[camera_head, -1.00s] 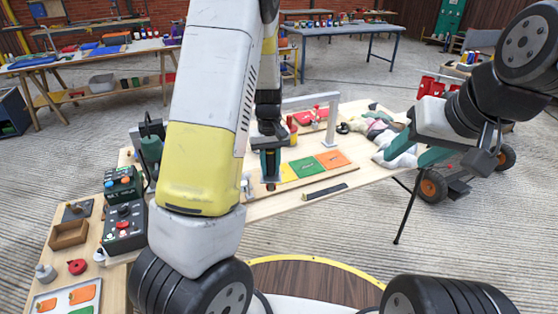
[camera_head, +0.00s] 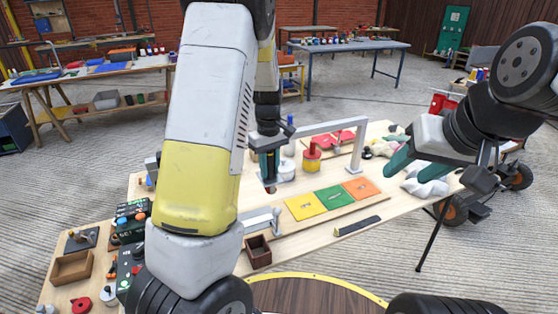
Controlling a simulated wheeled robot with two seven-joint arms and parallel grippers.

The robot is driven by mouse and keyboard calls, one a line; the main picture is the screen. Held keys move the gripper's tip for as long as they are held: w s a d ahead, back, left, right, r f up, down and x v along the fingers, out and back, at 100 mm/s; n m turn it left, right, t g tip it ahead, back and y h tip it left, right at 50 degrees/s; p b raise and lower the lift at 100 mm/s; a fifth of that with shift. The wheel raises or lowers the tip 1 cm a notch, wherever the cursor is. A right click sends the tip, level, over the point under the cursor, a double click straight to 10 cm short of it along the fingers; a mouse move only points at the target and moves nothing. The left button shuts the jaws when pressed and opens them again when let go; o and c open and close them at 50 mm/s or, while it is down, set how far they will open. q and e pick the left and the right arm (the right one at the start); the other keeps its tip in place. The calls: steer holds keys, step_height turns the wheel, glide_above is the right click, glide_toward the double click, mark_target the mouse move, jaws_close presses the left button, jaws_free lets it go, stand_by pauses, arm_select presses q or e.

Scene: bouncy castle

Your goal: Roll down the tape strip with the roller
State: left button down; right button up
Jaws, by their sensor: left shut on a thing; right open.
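My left gripper (camera_head: 270,172) points down above the table, left of the coloured panels. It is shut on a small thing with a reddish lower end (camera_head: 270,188). Fingers and arm hide most of it, so I cannot tell whether it is the roller. A yellow panel (camera_head: 305,206), a green panel (camera_head: 335,198) and an orange panel (camera_head: 361,188) lie in a row on a wooden board. A dark flat strip (camera_head: 357,226) lies in front of them. I cannot clearly tell which piece is the tape strip. My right gripper (camera_head: 402,157) is open and empty over the table's right part.
A grey arch frame (camera_head: 335,126) stands behind the panels, with a red and yellow canister (camera_head: 312,160) beside it. A small brown box (camera_head: 258,252) and a grey bracket (camera_head: 263,221) stand at the front. Crumpled pale fabric (camera_head: 427,183) lies at the right. My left arm hides the middle left.

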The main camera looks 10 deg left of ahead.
arm_select(q)
steer(key=shift+w+a+f, duration=0.1)
steer(key=shift+w+a, duration=0.1)
steer(key=shift+a, duration=0.1)
steer(key=shift+a+f, duration=0.1)
steer(key=shift+f, duration=0.2)
steer(key=shift+w+f, duration=0.1)
steer(key=shift+f, duration=2)
steer(key=shift+r, duration=0.1)
